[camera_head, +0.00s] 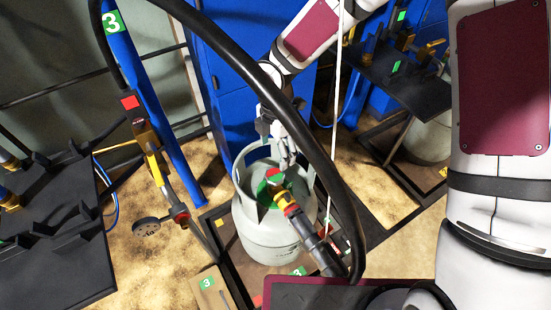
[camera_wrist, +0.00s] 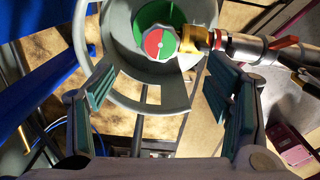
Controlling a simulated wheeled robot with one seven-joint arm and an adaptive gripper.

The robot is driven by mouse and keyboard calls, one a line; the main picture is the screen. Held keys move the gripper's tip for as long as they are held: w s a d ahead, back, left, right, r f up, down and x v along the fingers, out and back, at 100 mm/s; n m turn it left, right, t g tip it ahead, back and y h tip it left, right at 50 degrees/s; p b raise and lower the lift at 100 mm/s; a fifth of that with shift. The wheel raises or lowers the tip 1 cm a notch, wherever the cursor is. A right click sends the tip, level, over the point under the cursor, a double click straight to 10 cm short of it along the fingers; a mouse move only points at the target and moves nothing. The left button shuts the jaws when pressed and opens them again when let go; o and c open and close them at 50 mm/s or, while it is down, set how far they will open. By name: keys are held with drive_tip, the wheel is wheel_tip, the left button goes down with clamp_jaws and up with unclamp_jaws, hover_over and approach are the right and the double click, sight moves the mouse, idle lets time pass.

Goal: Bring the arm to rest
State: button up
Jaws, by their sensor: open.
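My gripper (camera_wrist: 168,110) is open and empty in the wrist view, its two teal-padded fingers spread apart at the near side of the gas cylinder's collar. The head view shows my gripper (camera_head: 285,150) at the far side of the cylinder's top, partly hidden by the black hose. The pale grey gas cylinder (camera_head: 268,245) stands upright. Its valve knob, red and green (camera_wrist: 160,43), sits inside the collar (camera_wrist: 150,98). A brass connector (camera_wrist: 200,40) with a hose fitting is joined to the valve. Whether the fingers touch the collar I cannot tell.
A thick black hose (camera_head: 245,62) arches across the head view. A blue post (camera_head: 150,100) with a yellow-handled nozzle stands at left. Black racks stand at left (camera_head: 60,245) and at right (camera_head: 400,85). Blue cabinets (camera_head: 235,70) are behind. A white cord (camera_head: 337,100) hangs beside the cylinder.

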drive_tip(key=shift+r, duration=0.7)
drive_tip(key=s+d+r+m+h, duration=0.2)
drive_tip(key=s+d+r+m, duration=0.3)
drive_tip(key=d+r, duration=0.4)
drive_tip(key=s+d+r+m+h, duration=0.1)
drive_tip(key=s+d+r+m, duration=0.2)
drive_tip(key=d+r+m, duration=0.5)
drive_tip(key=s+d+r+m+t+y, duration=0.1)
drive_tip(key=s+d+r+m+y, duration=0.2)
drive_tip(key=s+m, duration=0.6)
drive_tip(key=s+d+r+m, duration=0.2)
drive_tip(key=s+r+m, duration=0.3)
drive_tip(key=s, duration=0.8)
wheel_tip(320, 180, up, 20)
drive_tip(key=t+p, duration=0.3)
drive_tip(key=p, duration=1.5)
drive_tip(key=shift+w+n, duration=0.35)
drive_tip(key=shift+n, duration=0.05)
